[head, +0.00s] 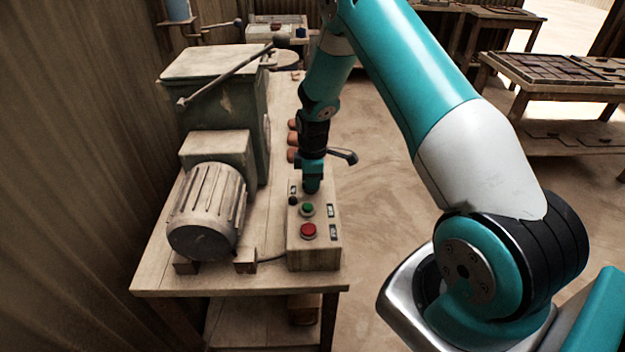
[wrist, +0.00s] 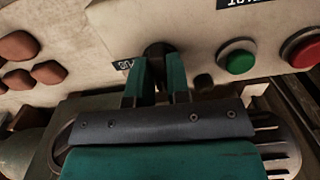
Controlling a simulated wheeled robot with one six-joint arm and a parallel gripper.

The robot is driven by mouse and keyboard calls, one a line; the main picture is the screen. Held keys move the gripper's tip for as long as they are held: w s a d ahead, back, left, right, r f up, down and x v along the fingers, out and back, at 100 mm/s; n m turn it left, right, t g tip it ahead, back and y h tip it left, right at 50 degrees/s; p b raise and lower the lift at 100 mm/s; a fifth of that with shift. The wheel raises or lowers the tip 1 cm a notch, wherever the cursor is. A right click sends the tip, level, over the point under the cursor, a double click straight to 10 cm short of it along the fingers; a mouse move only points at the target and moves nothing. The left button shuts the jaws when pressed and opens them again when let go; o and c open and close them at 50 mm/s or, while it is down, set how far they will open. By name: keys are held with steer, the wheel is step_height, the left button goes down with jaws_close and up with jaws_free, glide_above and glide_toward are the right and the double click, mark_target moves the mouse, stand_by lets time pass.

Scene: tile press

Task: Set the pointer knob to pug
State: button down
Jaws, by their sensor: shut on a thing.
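The pointer knob (wrist: 157,50) is a dark knob on the pale face of a control box (head: 315,258). In the wrist view my gripper (wrist: 160,70) has its two teal fingers closed on either side of it. Which way the pointer faces cannot be told. A small black label (wrist: 123,65) lies just left of the knob, partly covered by a finger, its letters hard to read. Another label (wrist: 243,2) is cut off at the top edge. In the head view my gripper (head: 312,184) points down at the far end of the box and hides the knob.
Green (head: 307,210) and red (head: 308,231) buttons sit on the box close to my gripper, with a small black knob (head: 293,201) beside them. A motor (head: 207,210) and green press (head: 215,115) stand left. Brown lumps (wrist: 18,46) lie beyond the box. Open floor lies right.

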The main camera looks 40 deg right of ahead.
steer(key=m+b, duration=0.1)
steer(key=m, duration=0.3)
steer(key=shift+a, duration=0.1)
steer(key=m, duration=0.5)
steer(key=shift+a+b, duration=0.1)
steer(key=shift+b, duration=0.25)
steer(key=m, duration=0.4)
steer(key=shift+a, duration=0.1)
steer(key=shift+m+b, duration=0.4)
steer(key=shift+m, duration=1.7)
steer(key=c, duration=1.1)
jaws_free()
step_height(320, 180, up, 18)
steer(key=shift+f+b, duration=0.25)
steer(key=shift+b, duration=0.55)
